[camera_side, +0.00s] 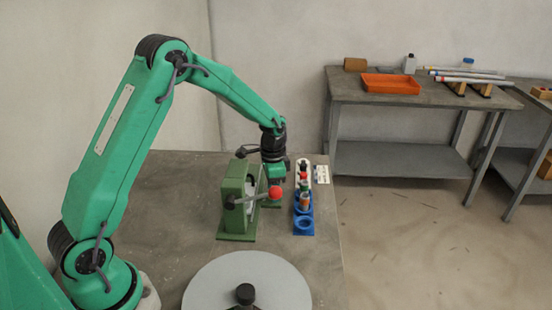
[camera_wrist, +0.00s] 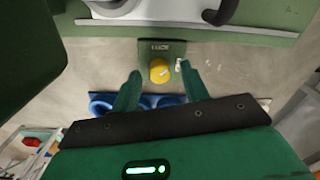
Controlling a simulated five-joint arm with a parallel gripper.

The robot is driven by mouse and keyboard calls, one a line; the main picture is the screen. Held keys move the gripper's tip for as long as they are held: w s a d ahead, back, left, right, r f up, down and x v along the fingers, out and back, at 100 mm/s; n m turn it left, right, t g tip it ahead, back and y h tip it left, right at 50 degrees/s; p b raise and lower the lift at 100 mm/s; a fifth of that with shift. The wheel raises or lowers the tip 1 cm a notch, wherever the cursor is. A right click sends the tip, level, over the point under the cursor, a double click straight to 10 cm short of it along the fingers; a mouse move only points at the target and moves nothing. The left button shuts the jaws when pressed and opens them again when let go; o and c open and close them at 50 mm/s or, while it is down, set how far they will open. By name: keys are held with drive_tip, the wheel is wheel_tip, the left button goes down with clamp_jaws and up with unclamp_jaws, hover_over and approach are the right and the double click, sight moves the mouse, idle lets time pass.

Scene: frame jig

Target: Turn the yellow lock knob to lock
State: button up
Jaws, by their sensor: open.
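The yellow lock knob (camera_wrist: 159,71) shows in the wrist view on a small green plate (camera_wrist: 160,48) that juts from the green frame jig (camera_wrist: 250,36). A small dark label sits on the plate above the knob, and a pale mark lies on the knob's face. My gripper (camera_wrist: 160,82) is open, with one green finger on each side of the knob and no visible grip on it. In the side view the green jig (camera_side: 233,195) stands on the bench, and my gripper (camera_side: 273,188) is behind and right of it. The knob is hidden there.
A red-balled lever (camera_side: 274,192) sticks out from the jig. A blue rack (camera_side: 303,226) with several small coloured items stands close to its right. A round grey disc (camera_side: 247,285) is in front. A second table (camera_side: 430,92) with an orange tray (camera_side: 391,83) stands behind.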

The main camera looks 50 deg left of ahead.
drive_tip(key=shift+r, duration=3.55)
drive_tip(key=shift+m, duration=0.3)
drive_tip(key=m, duration=0.5)
drive_tip(key=shift+s+a+r+m, duration=0.1)
drive_tip(key=shift+r+m, duration=0.1)
drive_tip(key=shift+m, duration=0.1)
drive_tip(key=shift+f, duration=0.1)
drive_tip(key=shift+f, duration=3.85)
clamp_jaws()
